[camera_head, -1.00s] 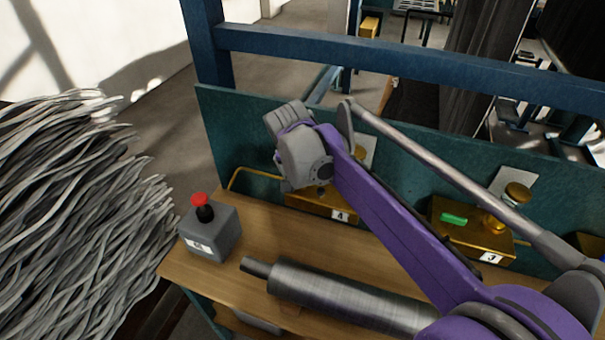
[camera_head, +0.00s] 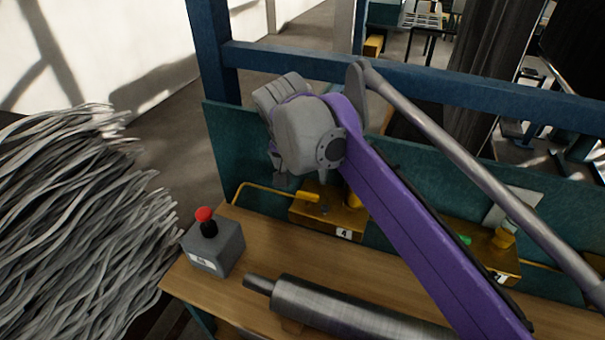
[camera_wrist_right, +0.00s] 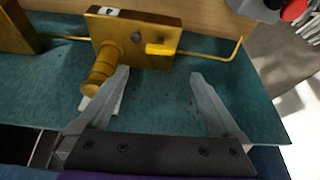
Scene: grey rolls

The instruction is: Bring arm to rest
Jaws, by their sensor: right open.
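My right arm (camera_head: 420,240), purple with a grey wrist, reaches in from the lower right of the head view. Its wrist (camera_head: 310,135) is raised in front of the teal back panel, above the yellow box marked 4 (camera_head: 330,208). My right gripper (camera_wrist_right: 160,73) is open in the right wrist view, with nothing between its two grey fingers. Its fingertips appear near the yellow box (camera_wrist_right: 130,42) and its round knob (camera_wrist_right: 98,75); I cannot tell the gap. The fingers are hidden or unclear in the head view. My left gripper is not in view.
A wooden bench (camera_head: 235,283) carries a grey metal roll (camera_head: 335,308) and a grey box with a red button (camera_head: 213,248). Another yellow box (camera_head: 490,255) stands to the right. A blue beam (camera_head: 440,85) crosses behind. Grey strands (camera_head: 80,220) heap at left.

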